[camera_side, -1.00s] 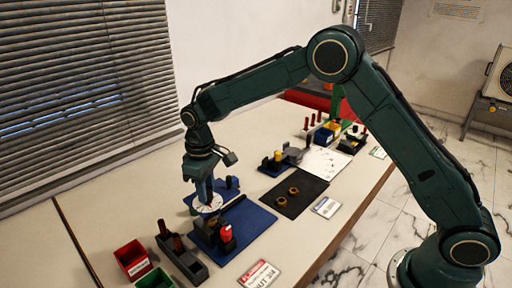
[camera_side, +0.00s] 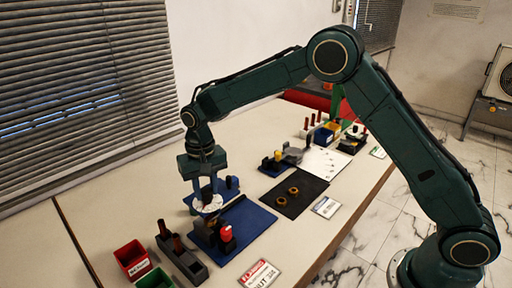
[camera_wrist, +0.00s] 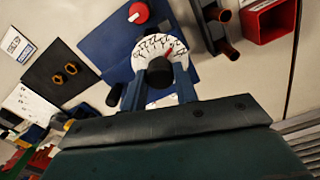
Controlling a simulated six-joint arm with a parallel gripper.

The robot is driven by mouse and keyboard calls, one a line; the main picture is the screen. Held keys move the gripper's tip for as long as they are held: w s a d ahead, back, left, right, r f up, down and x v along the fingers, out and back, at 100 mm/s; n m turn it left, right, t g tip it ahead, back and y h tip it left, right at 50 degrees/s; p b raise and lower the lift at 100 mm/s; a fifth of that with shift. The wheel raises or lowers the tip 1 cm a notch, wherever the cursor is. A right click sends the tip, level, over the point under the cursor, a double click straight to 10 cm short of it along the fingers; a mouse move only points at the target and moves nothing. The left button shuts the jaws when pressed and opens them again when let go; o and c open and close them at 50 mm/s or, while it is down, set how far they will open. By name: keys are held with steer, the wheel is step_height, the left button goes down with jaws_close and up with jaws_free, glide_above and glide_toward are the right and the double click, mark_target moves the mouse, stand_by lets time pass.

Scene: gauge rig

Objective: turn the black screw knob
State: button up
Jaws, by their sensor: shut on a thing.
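The black screw knob (camera_wrist: 159,74) stands in front of a round white gauge dial (camera_wrist: 150,47) in the wrist view. The dial has black markings and a red needle near its right side. My gripper (camera_wrist: 161,83) is shut on the knob, with one blue finger on each side of it. In the side view my gripper (camera_side: 207,194) points straight down at the white dial (camera_side: 208,206), which is on the blue base plate (camera_side: 256,222). The knob cannot be made out between the fingers in the side view.
A red knob (camera_side: 226,233) stands close to the dial on the same plate. A grey holder (camera_side: 190,266) with brown pegs and a red bin (camera_side: 131,258) are nearby. A black mat (camera_side: 311,191) with two brass rings lies to the right.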

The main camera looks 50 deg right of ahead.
mark_target(207, 190)
steer(key=shift+r, duration=0.1)
stand_by(0.3)
steer(key=o, duration=1)
steer(key=shift+r, duration=0.1)
step_height(207, 190, up, 14)
steer(key=shift+f, duration=0.2)
